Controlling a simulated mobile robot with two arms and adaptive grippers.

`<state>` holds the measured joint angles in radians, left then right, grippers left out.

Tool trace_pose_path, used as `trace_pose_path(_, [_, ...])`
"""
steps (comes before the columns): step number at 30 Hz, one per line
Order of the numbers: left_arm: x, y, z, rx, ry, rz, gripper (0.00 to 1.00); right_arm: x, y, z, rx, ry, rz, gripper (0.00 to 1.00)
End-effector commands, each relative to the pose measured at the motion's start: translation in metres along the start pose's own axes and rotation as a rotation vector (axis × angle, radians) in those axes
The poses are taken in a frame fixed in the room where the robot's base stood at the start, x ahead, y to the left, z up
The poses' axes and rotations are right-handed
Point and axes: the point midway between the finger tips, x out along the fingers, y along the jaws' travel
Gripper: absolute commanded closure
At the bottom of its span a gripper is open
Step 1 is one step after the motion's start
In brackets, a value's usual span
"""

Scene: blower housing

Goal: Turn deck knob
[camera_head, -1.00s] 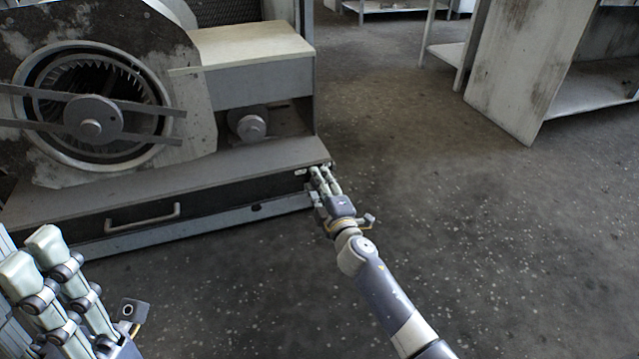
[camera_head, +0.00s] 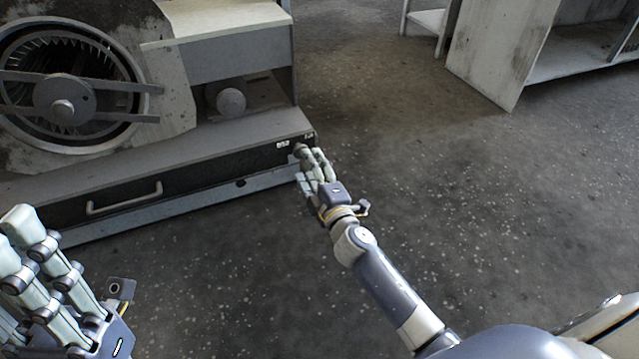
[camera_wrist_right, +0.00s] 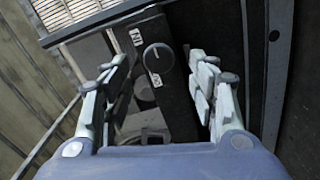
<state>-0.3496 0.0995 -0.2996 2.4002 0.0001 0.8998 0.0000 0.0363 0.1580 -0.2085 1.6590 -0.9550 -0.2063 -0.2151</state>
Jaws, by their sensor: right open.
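The deck knob (camera_wrist_right: 157,57) is a dark round knob with a light line on its face, on the black front panel between white labels. In the head view the knob (camera_head: 300,150) is a small dark shape near the right end of the deck front, partly hidden by my fingers. My right gripper (camera_head: 312,168) is open in front of it. In the right wrist view its fingers (camera_wrist_right: 157,68) stand apart on either side of the knob, with gaps showing. My left gripper (camera_head: 25,245) is at the lower left, away from the deck, partly cut off by the frame.
The blower housing (camera_head: 165,80) with its round fan opening stands on the deck (camera_head: 150,160). A light handle (camera_head: 125,198) juts from the deck front. Grey floor (camera_head: 420,200) is open to the right. A worn shelf unit (camera_head: 500,50) stands at the back right.

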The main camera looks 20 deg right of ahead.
Motion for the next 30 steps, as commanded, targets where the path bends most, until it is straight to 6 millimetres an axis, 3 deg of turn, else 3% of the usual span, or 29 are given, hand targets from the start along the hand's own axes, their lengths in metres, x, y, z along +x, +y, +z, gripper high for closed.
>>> trace_pose_path(6, [0.000,0.000,0.000,0.000,-0.001,0.000,0.70,-0.040,0.000,0.001,0.000,-0.001,-0.001,0.46])
trace_pose_path(12, [0.000,0.000,0.000,0.000,-0.001,0.001,0.70,-0.060,0.000,0.000,0.000,-0.001,0.000,0.46])
trace_pose_path(30, [0.000,0.000,0.000,-0.001,-0.001,0.001,0.70,-0.065,0.001,0.000,-0.001,-0.001,0.001,0.46])
